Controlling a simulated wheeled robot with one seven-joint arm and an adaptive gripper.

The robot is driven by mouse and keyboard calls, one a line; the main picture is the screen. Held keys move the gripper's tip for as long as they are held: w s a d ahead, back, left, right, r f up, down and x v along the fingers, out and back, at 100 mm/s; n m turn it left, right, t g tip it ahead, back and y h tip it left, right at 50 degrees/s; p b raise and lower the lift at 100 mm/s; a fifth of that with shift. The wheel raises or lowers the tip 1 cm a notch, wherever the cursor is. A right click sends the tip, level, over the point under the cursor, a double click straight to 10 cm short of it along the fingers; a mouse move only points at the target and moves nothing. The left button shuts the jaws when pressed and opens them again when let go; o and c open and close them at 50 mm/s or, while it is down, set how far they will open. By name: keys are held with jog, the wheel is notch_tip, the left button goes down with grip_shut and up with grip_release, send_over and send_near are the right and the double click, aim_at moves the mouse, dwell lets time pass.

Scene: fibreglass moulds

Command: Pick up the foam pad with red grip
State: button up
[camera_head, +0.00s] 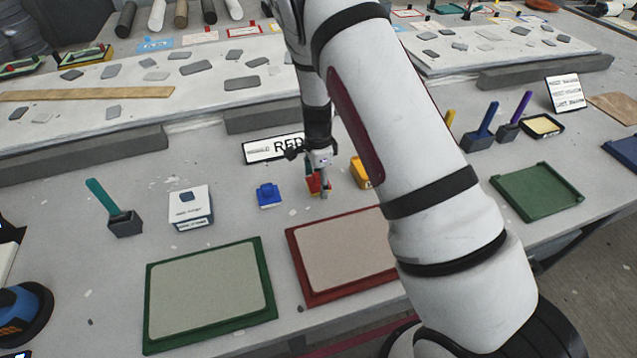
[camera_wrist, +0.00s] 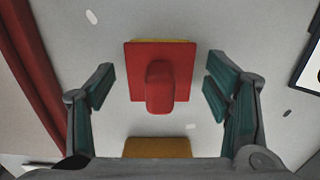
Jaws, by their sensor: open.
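The foam pad with red grip (camera_wrist: 137,88) shows in the wrist view as a red square plate with a raised red grip and a strip of yellow foam at its far edge. My gripper (camera_wrist: 158,86) is open, one finger on each side of the pad, with a gap on both sides. How high the fingers are above the table is hard to tell. In the head view the red pad (camera_head: 312,184) stands on the table in front of the "RED" sign, partly hidden by my gripper (camera_head: 322,178).
A blue-grip pad (camera_head: 268,194) stands left and a yellow one (camera_head: 359,171) right of the red pad. A red-framed tray (camera_head: 294,262) and a green-framed tray (camera_head: 152,305) lie nearer. A sign (camera_head: 258,149) stands behind. My arm hides part of the right side.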

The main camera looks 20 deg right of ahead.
jog(key=c, duration=1.2)
jog(key=shift+r, duration=0.1)
jog(key=shift+c, duration=0.3)
jog(key=shift+r, duration=0.85)
jog(key=shift+s+r+b, duration=0.35)
jog(key=shift+s+r, duration=0.15)
jog(key=shift+r, duration=0.4)
jog(key=s, duration=0.5)
jog(key=s+r, duration=0.1)
jog(key=s, duration=0.9)
jog(key=shift+d+r, duration=0.2)
jog(key=shift+d, duration=0.05)
jog(key=o, duration=0.6)
jog(key=c, duration=0.5)
